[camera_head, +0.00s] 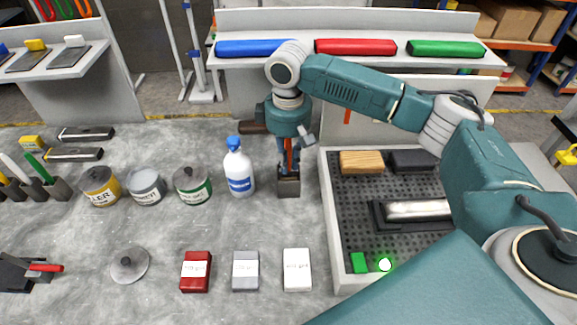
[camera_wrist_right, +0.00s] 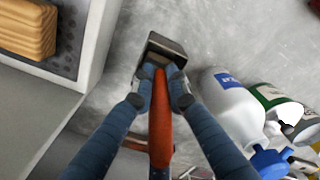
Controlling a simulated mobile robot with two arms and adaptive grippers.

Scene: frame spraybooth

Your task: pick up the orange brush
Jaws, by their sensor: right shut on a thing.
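The orange brush (camera_head: 290,152) stands upright at the back of the grey table, with its orange handle between my right gripper's fingers. My right gripper (camera_head: 288,160) points down and is shut on this handle. In the right wrist view the handle (camera_wrist_right: 160,125) runs between the two blue fingers (camera_wrist_right: 163,88). A dark block (camera_head: 288,187) sits at the brush's lower end, and it also shows in the right wrist view (camera_wrist_right: 165,45). I cannot tell whether it is a holder or part of the brush. The bristles are hidden. My left gripper is not in view.
A white bottle (camera_head: 239,170) with a blue cap stands close left of the gripper. Several tins, including a green-labelled one (camera_head: 192,186), stand further left. A white-rimmed tray (camera_head: 331,220) lies close right. Small boxes, including a white one (camera_head: 297,270), lie in front.

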